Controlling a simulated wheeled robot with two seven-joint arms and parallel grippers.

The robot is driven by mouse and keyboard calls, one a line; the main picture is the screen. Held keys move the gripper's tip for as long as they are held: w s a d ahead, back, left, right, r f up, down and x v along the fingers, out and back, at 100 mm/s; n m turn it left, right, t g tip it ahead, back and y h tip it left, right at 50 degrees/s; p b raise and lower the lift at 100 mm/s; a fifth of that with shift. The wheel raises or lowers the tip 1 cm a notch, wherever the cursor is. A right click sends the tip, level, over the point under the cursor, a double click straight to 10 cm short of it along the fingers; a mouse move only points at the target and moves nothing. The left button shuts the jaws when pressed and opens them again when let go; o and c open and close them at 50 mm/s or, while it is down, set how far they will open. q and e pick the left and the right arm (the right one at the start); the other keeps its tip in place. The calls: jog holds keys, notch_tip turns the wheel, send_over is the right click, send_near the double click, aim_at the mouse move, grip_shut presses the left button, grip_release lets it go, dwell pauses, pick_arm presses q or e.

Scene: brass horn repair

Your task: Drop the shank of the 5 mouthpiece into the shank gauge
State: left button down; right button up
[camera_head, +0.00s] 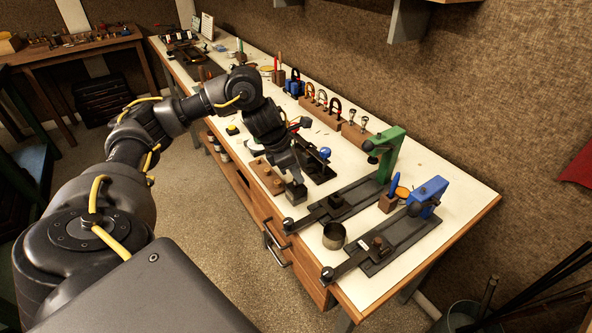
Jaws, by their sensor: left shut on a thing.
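My left gripper (287,168) reaches down over the front edge of the bench, its fingers shut. What it grips is small and mostly hidden by the fingers; it fits the 5 mouthpiece, but no number is readable. A small dark grey block (296,192), which looks like the shank gauge, sits right below the fingertips. I cannot tell whether the gripped thing touches or enters the block. A wooden rack (263,176) with several holes or pegs stands just left of the block. My right gripper is not in view.
A black fixture with a blue knob (325,152) stands close behind the gripper. Green (391,146) and blue (428,194) clamp fixtures and a metal cup (334,236) stand to the right. Two silvery pieces (365,123) stand in a wooden holder near the wall.

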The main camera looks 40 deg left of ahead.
pick_arm(q)
jog(key=shift+f+b, duration=0.3)
jog(key=shift+f, duration=0.2)
jog(key=c, duration=1.1)
grip_release()
jog(key=shift+r, duration=0.1)
jog(key=p+v, duration=0.2)
jog(key=v, duration=0.8)
jog(key=shift+s+a+r, duration=0.1)
jog(key=shift+s+r, duration=0.05)
jog(key=shift+r, duration=0.2)
